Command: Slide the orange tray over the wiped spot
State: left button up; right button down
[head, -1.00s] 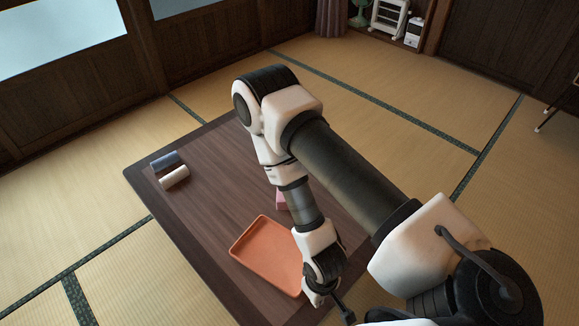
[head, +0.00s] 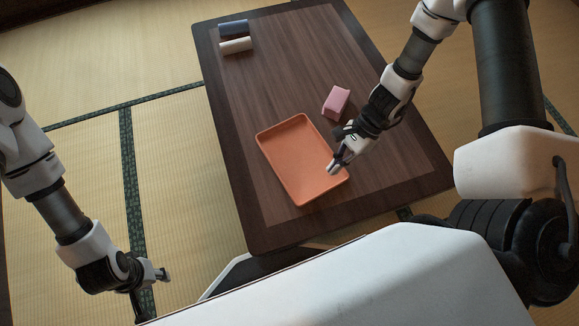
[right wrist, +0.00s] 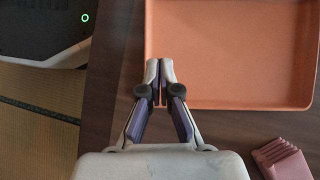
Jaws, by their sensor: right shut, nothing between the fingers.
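The orange tray (head: 290,158) lies flat on the low dark table, near its front part. My right gripper (head: 334,170) is shut and empty at the tray's right rim. In the right wrist view the closed fingertips (right wrist: 160,66) overlap a corner of the tray (right wrist: 230,60); I cannot tell whether they touch it. My left gripper (head: 152,290) is off the table at the lower left, over the tatami, its fingers apart and nothing between them. No wiped spot can be made out on the wood.
A dark blue roll (head: 233,28) and a cream roll (head: 236,45) lie at the table's far left corner. The table's (head: 290,60) middle is clear.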

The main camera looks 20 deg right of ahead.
aim_at(287, 172)
jog(key=w+m, duration=0.1)
jog(key=w, duration=0.1)
jog(key=w+r+t+y, duration=0.1)
jog(key=w+m+t+y, duration=0.1)
jog(key=w, duration=0.1)
jog(key=shift+w+d+r+m+b, duration=0.15)
jog(key=shift+w+d+m+b, duration=0.15)
jog(key=shift+w+b, duration=0.1)
jog(key=shift+w+a+t, duration=0.1)
jog(key=shift+a+t, duration=0.15)
jog(key=shift+t, duration=0.05)
jog(key=b+x, duration=0.5)
jog(key=x, duration=0.5)
jog(key=shift+f+b, duration=0.2)
jog(key=shift+b, duration=0.15)
jog(key=a, duration=0.2)
jog(key=shift+a+r+b, duration=0.25)
jog(key=shift+a+b, duration=0.05)
jog(key=shift+b, duration=0.1)
jog(key=shift+a+r, duration=0.15)
jog(key=shift+a, duration=0.4)
pick_arm(q)
notch_tip(287, 172, down, 8)
jog(key=shift+f, duration=0.2)
